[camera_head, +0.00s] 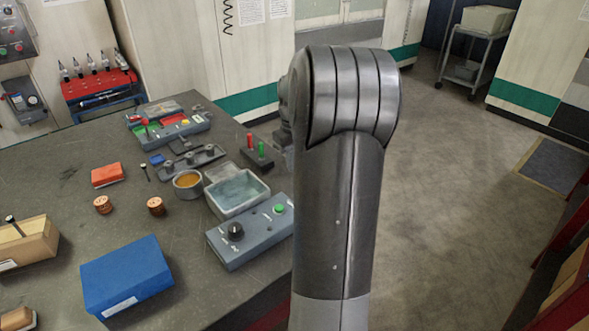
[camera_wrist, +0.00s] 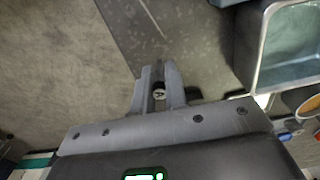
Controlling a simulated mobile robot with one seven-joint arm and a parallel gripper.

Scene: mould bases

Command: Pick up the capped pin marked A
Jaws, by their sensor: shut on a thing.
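My gripper (camera_wrist: 158,84) shows in the wrist view, with its two fingers shut on a small capped pin (camera_wrist: 159,94). I see the pin's pale round cap end between the fingers; a dark mark on it is too small to read surely. In the head view my own arm hides the gripper and the held pin. Another dark-headed pin (camera_head: 144,169) stands on the grey bench left of the round tin. A further dark-headed pin (camera_head: 12,222) stands in the wooden box (camera_head: 40,247) at the left edge.
On the bench (camera_head: 75,215) are a grey metal tray (camera_head: 238,208), a control box (camera_head: 255,235) with a knob and green button, a tin (camera_head: 188,190), a blue box (camera_head: 127,275), an orange block (camera_head: 106,174) and two copper cylinders (camera_head: 103,204). Open floor (camera_head: 450,170) lies right.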

